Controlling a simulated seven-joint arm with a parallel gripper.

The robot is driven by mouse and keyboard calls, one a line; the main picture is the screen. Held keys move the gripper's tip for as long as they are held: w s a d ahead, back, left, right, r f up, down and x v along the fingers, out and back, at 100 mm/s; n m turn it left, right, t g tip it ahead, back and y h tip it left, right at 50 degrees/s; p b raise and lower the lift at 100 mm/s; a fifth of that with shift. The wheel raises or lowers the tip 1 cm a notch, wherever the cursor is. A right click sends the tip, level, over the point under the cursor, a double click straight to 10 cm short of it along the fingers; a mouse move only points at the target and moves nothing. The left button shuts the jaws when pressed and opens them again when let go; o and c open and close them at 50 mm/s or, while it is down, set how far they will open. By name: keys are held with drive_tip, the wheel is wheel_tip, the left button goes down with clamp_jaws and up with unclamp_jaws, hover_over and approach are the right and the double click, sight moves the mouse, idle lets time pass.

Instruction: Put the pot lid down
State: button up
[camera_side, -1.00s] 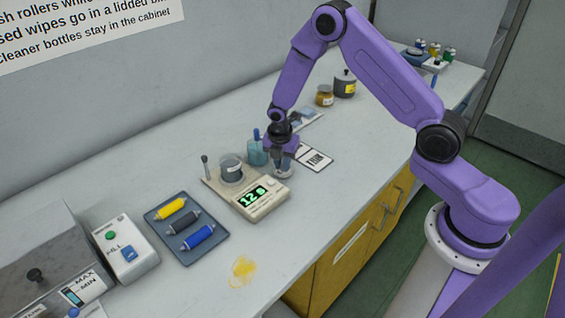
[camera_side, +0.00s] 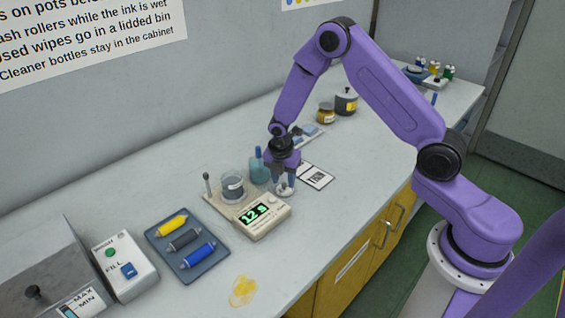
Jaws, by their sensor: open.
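My gripper (camera_side: 285,187) points down at the bench, just behind and right of the scale, with its jaws open. A small pale, greyish round piece shows at the fingertips; it may be the pot lid, but the fingers partly hide it and I cannot tell whether it rests on the bench. A clear pot with dark grey contents (camera_side: 232,186) stands on the scale (camera_side: 264,217), whose green display seems to read 12 g. I see no lid on that pot.
A blue-capped bottle (camera_side: 259,170) stands close left of my gripper, and a printed card (camera_side: 316,177) lies to its right. An amber jar (camera_side: 325,113) and a dark pot (camera_side: 346,102) stand behind. A roller tray (camera_side: 187,242) and yellow smear (camera_side: 243,291) are in front.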

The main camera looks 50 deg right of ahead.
sight(282, 193)
wheel_tip(282, 193, up, 11)
drive_tip(key=a, duration=0.1)
drive_tip(key=shift+s+a, duration=0.35)
drive_tip(key=shift+s, duration=0.05)
drive_tip(key=s+a+r+m, duration=0.2)
drive_tip(key=s+a+r, duration=0.2)
drive_tip(key=s+a, duration=0.15)
drive_tip(key=s+r+m+y, duration=0.1)
drive_tip(key=s+r+m, duration=0.2)
drive_tip(key=s, duration=1.1)
drive_tip(key=s+r+m+y, duration=0.1)
drive_tip(key=s+r+m, duration=0.2)
drive_tip(key=s, duration=1)
drive_tip(key=shift+s+d+r+m+g, duration=0.15)
drive_tip(key=shift+s+d+m+g, duration=0.2)
drive_tip(key=shift+m, duration=0.65)
